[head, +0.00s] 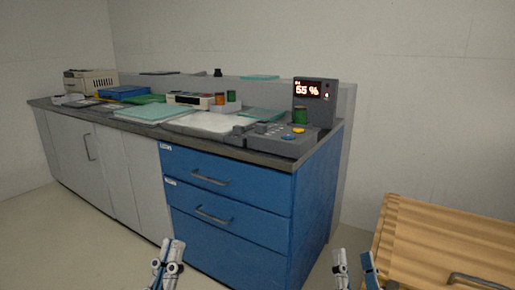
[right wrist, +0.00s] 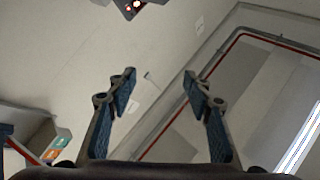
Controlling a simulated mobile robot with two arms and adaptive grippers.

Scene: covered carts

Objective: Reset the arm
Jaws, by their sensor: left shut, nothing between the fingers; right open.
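My left gripper (head: 167,264) shows at the bottom of the head view, left of the middle. It is shut and empty, in front of the blue drawers. My right gripper (head: 355,268) shows at the bottom right of the head view, near the wooden cart top. It is open, and in the right wrist view its two fingers (right wrist: 160,92) stand wide apart with nothing between them. Neither gripper touches anything that I can see.
A counter with blue drawers (head: 230,195) stands ahead, holding trays, folders and a grey device with a display (head: 314,95) reading 55 %. A slatted wooden cart top (head: 450,235) with a metal handle is at the right. Floor shows at the lower left.

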